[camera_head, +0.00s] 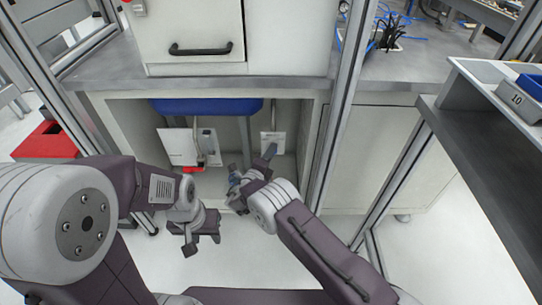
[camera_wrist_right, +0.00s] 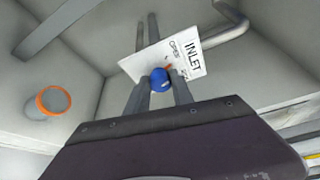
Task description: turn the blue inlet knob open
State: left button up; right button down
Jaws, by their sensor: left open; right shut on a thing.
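The blue inlet knob (camera_wrist_right: 160,80) shows in the right wrist view, in front of a white card (camera_wrist_right: 190,58) printed INLET and OPEN. A small orange-red mark shows beside the knob on the card. My right gripper (camera_wrist_right: 160,90) has a finger on each side of the knob and is shut on it. In the head view my right gripper (camera_head: 254,166) reaches into the open cabinet bay; I cannot make out the knob there. My left gripper (camera_head: 201,243) is open and empty, low in front of the bay, apart from the knob.
The cabinet bay holds a blue-topped item (camera_head: 205,106) and white cards (camera_head: 178,146). A metal pipe (camera_wrist_right: 232,25) bends behind the inlet card. An orange-rimmed round port (camera_wrist_right: 53,100) is left. A metal frame post (camera_head: 335,120) stands right of the bay. A red box (camera_head: 45,143) lies left.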

jog(key=n, duration=0.1)
jog(key=n+t+b, duration=0.1)
jog(key=n, duration=0.1)
jog(key=n+b, duration=0.1)
jog(key=shift+f+n+t+h, duration=0.3)
jog(key=shift+n+t+h, duration=0.1)
jog(key=shift+n+b, duration=0.3)
jog(key=shift+b, duration=0.05)
jog(key=c, duration=1.1)
grip_release()
